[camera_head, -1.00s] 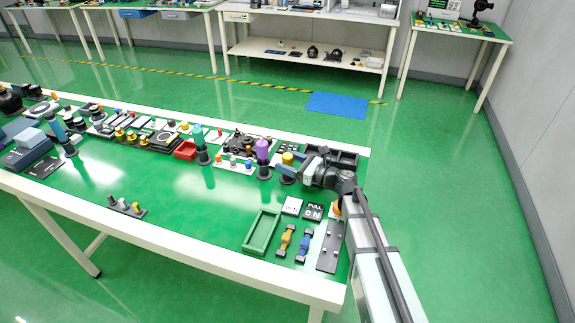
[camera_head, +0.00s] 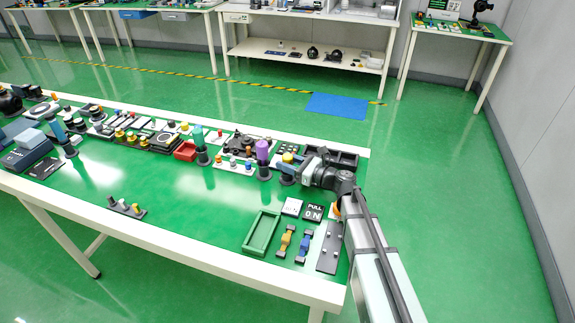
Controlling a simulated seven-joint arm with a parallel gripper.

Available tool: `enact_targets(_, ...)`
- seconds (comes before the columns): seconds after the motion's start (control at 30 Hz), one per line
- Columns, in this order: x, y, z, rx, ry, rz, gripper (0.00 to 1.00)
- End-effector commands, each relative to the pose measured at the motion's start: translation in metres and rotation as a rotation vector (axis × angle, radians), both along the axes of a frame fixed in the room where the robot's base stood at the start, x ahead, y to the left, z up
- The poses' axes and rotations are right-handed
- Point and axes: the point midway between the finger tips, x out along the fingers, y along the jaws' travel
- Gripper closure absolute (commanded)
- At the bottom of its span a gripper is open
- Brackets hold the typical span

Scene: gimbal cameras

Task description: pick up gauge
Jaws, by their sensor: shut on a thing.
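My gripper (camera_head: 289,170) is at the right end of the long green table, shut around a small yellow-topped piece (camera_head: 288,157). A dark round base (camera_head: 287,181) shows just below the fingers. The fingers hide the middle of this piece. I cannot tell for certain that it is the gauge, or whether it is clear of the table.
A purple cylinder on a dark base (camera_head: 263,153) stands close to the left of my gripper. A black divided tray (camera_head: 343,159) lies behind it. The table's middle front is mostly clear.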

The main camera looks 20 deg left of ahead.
Motion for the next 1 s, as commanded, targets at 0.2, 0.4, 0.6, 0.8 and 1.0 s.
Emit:
enact_targets(0.2, 0.0, 0.0, 0.009, 0.001, -0.002, 0.0, 0.9)
enact_targets(0.4, -0.001, 0.0, 0.036, 0.001, -0.003, 0.0, 0.9)
enact_targets(0.6, 0.0, 0.0, 0.066, 0.0, -0.003, 0.0, 0.9)
enact_targets(0.8, 0.0, 0.0, 0.089, 0.001, 0.0, 0.0, 0.9)
enact_targets(1.0, 0.0, 0.0, 0.099, 0.0, -0.001, 0.0, 0.9)
